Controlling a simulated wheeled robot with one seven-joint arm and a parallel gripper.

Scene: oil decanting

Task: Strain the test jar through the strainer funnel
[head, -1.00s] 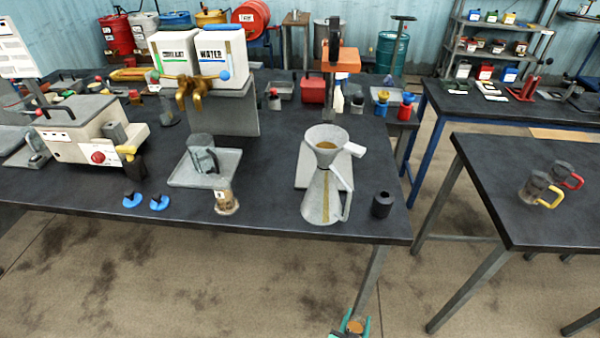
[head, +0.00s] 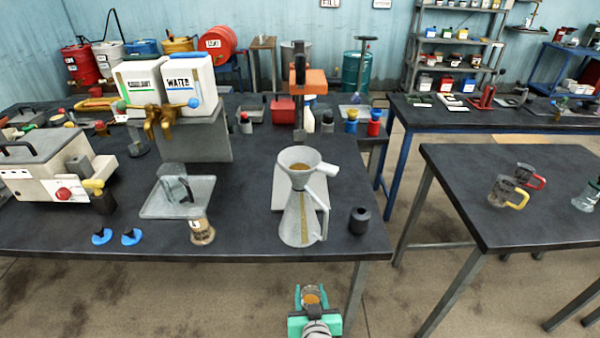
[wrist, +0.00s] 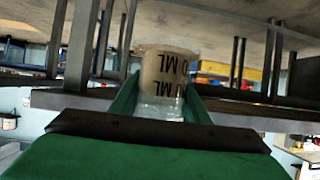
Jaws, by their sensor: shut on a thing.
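My gripper (head: 311,297), with green fingers, is shut on a small clear jar, seemingly the test jar (head: 312,293), low in front of the table's front edge. Amber-brown content shows at the jar's top in the head view. In the wrist view the jar (wrist: 166,75) sits between the fingers, with tan content and black "ML" lettering that reads upside down. The strainer funnel (head: 289,160) is a wide grey cone with a brownish inside. It sits on a tall grey conical jug (head: 292,222) with a handle and a yellowish strip, beyond my gripper and apart from it.
A small labelled jar with brown content (head: 202,231) stands near the table's front edge, beside a tray (head: 150,208) holding a clear mug (head: 172,180). A black cylinder (head: 359,220) is right of the jug. Mugs (head: 503,192) stand on the right table.

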